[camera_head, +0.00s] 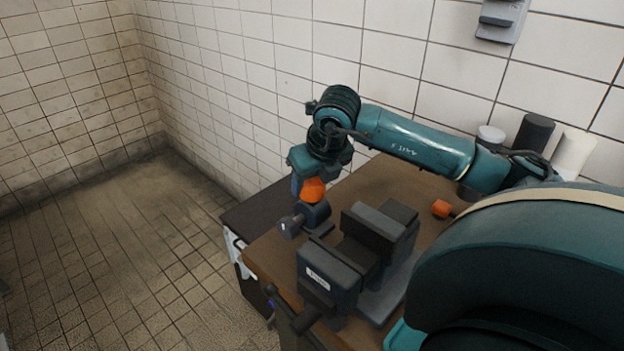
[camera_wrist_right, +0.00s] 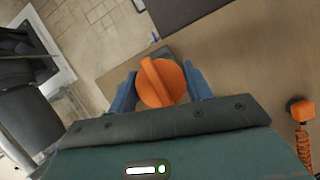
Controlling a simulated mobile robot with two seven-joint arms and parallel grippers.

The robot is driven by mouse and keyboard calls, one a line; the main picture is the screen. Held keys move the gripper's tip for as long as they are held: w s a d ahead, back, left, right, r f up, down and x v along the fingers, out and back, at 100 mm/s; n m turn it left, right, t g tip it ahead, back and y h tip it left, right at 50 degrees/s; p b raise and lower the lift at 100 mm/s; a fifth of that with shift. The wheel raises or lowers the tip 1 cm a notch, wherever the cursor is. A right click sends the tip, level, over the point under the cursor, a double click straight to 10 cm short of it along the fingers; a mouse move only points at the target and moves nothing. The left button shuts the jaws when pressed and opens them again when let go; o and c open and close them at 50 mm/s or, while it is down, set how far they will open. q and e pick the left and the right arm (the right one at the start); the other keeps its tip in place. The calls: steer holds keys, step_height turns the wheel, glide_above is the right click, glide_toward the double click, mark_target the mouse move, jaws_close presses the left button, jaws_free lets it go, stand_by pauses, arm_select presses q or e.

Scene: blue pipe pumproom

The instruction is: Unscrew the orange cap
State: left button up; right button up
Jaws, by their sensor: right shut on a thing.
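The orange cap (camera_head: 312,190) is round, with a raised bar across its top, which shows in the right wrist view (camera_wrist_right: 163,83). My right gripper (camera_head: 309,183) is above the workbench near its far-left corner, pointing down. Its blue fingers (camera_wrist_right: 162,90) are on both sides of the cap and shut on it. A dark grey fitting (camera_head: 314,214) is directly below the cap in the head view. I cannot tell whether the cap touches it, as the cap and gripper cover that spot. My left gripper is not in view.
A dark bench vise (camera_head: 372,243) stands on the brown workbench (camera_head: 262,258), close to the fitting. An orange piece (camera_head: 441,208) lies right of the vise; the wrist view shows its coiled cord. Dark and white cylinders stand by the tiled wall. Floor at left is clear.

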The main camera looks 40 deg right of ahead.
steer(key=shift+r, duration=0.25)
steer(key=shift+r+p, duration=0.45)
steer(key=shift+r, duration=0.05)
steer(key=shift+r, duration=0.15)
steer(key=o, duration=1)
step_height(320, 180, up, 6)
steer(key=p, duration=0.4)
steer(key=shift+r, duration=0.1)
